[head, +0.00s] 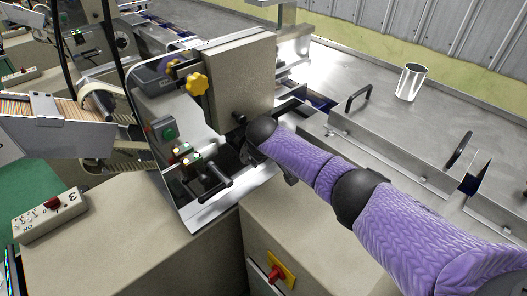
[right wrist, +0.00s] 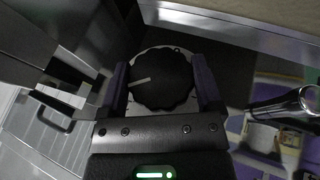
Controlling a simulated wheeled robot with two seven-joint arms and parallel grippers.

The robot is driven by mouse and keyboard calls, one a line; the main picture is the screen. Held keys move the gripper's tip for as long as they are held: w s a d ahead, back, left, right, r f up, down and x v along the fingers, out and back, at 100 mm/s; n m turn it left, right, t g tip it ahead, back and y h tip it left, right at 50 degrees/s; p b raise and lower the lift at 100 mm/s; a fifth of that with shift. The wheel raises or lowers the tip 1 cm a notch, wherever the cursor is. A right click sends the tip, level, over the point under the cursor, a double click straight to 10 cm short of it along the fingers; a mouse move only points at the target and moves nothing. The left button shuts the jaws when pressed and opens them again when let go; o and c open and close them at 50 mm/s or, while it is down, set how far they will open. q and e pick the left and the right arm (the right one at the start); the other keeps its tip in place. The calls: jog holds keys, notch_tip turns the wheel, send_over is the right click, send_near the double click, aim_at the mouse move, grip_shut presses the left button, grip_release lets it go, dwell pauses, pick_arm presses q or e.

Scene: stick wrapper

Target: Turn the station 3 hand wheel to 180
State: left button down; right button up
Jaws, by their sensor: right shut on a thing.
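The hand wheel (right wrist: 172,92) is a round black knob with a scalloped edge and a pale pointer line. It fills the gap between the two purple-sided fingers of my right gripper (right wrist: 162,85) in the right wrist view. The gripper is shut on it, one finger on each side. The pale line points to the left and slightly down in that view. No scale numbers are readable. In the head view my purple right arm reaches to the beige machine housing (head: 240,85), and its black wrist hides the wheel. My left gripper is not in view.
A yellow knob (head: 197,84) sits on the housing. A black-handled lever (head: 215,181) and a green button box (head: 165,131) are left of my wrist. A switch box marked 3 (head: 48,215) lies lower left. A metal cup (head: 411,82) stands on the steel table.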

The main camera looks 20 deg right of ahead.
jog(key=o, duration=1)
jog(key=shift+o, duration=0.2)
jog(key=p+v, duration=0.5)
jog(key=v, duration=0.2)
jog(key=shift+r, duration=0.2)
jog(key=shift+s+a, duration=0.1)
